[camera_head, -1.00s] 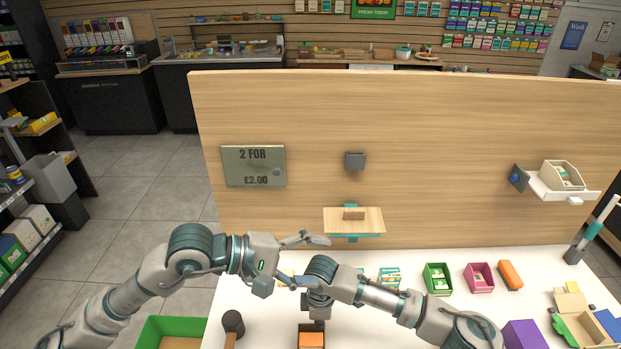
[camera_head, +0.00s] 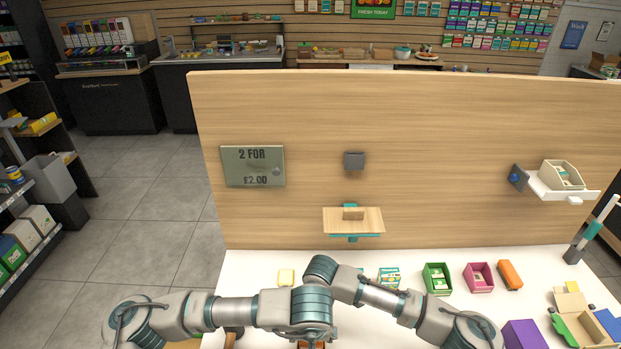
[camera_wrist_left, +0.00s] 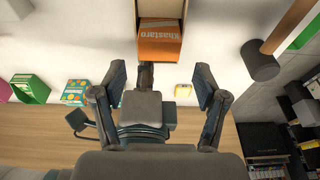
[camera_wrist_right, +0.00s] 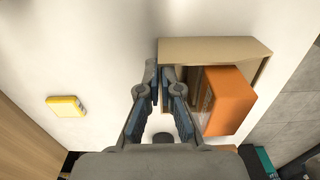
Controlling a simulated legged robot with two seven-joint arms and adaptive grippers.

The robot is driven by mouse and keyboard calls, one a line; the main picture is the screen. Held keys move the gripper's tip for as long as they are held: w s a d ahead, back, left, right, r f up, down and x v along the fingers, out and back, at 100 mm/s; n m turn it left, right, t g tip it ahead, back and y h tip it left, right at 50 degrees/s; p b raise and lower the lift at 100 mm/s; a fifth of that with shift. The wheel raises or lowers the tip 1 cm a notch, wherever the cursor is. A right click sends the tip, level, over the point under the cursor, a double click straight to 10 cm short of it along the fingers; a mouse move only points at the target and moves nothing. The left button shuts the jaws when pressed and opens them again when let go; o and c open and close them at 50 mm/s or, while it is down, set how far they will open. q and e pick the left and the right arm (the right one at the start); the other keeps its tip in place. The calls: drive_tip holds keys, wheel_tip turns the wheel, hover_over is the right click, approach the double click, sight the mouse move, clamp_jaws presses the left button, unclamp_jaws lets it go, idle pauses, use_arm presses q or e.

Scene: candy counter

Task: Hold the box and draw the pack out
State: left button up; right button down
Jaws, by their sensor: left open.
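An orange pack (camera_wrist_left: 158,42) with "Khastaro" lettering sits in an open tan box (camera_wrist_left: 160,9) and sticks out of its open end. The right wrist view also shows the pack (camera_wrist_right: 229,101) and box (camera_wrist_right: 215,48). My left gripper (camera_wrist_left: 160,72) is open, fingers spread on either side of the pack's line and short of it, not touching. My right gripper (camera_wrist_right: 160,72) has its fingertips close together at the box's side wall and looks shut on it. In the head view my left arm hides most of the box and both gripper tips.
A dark-headed mallet-like thing (camera_wrist_left: 260,60) stands near the box. A yellow block (camera_head: 286,277) lies on the white counter (camera_head: 250,262). Green (camera_head: 437,279) and pink (camera_head: 479,277) boxes and an orange block (camera_head: 510,275) stand to the right. A wooden panel (camera_head: 450,130) closes off the back.

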use_arm(q)
drive_tip(key=x, duration=0.7)
drive_tip(key=shift+w+f, duration=0.1)
drive_tip(key=shift+f, duration=0.05)
drive_tip(key=shift+c, duration=0.3)
drive_tip(key=c, duration=0.6)
